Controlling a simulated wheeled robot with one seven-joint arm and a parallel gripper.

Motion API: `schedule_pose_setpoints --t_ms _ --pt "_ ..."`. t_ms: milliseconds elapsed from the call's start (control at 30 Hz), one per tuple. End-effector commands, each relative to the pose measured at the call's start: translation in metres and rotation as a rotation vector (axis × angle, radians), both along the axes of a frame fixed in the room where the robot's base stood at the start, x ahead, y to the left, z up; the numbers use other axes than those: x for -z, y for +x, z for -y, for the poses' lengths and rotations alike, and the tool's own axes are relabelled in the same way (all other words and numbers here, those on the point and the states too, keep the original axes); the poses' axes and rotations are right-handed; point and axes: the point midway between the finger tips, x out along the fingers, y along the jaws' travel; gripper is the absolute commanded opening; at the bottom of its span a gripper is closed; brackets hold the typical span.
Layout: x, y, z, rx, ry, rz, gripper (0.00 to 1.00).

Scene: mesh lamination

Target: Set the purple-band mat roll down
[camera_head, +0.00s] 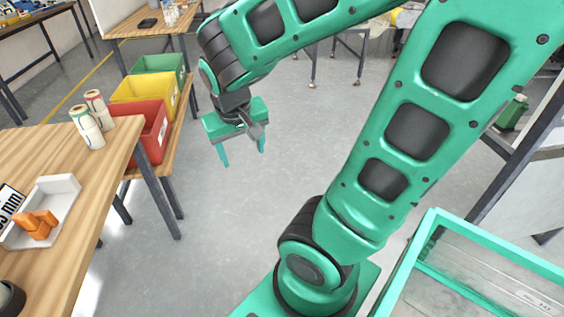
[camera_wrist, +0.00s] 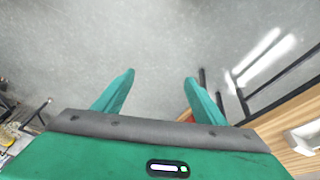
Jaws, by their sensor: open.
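My gripper (camera_head: 243,158) hangs over open floor, right of the wooden table (camera_head: 65,160), with its fingers apart and nothing between them. In the wrist view my gripper (camera_wrist: 160,77) is also open and empty, with bare grey floor beyond the fingertips. Two pale rolls stand upright side by side near the table's far right corner: a front roll (camera_head: 88,130) with a greenish band and a back roll (camera_head: 99,112) with a reddish band. I cannot make out a purple band on either. My gripper is well apart from both.
A red bin (camera_head: 150,130), a yellow bin (camera_head: 150,97) and a green bin (camera_head: 160,64) line a low bench behind the table. A white tray (camera_head: 62,186) with an orange object (camera_head: 37,224) lies on the table. A green-framed clear-topped unit (camera_head: 490,270) is at lower right.

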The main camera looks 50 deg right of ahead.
Motion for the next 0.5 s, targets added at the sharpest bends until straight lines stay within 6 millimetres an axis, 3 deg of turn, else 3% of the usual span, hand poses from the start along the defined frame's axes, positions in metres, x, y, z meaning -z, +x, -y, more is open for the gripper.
schedule_pose_setpoints --t_ms 100,233,400,500 --pt "-0.005 -0.051 0.023 0.084 0.093 -0.085 0.65" --pt "-0.010 -0.094 0.029 0.124 0.187 -0.154 0.65" --pt "-0.015 -0.125 0.027 0.144 0.261 -0.196 0.65" --pt "-0.016 -0.130 0.026 0.145 0.275 -0.203 0.65"
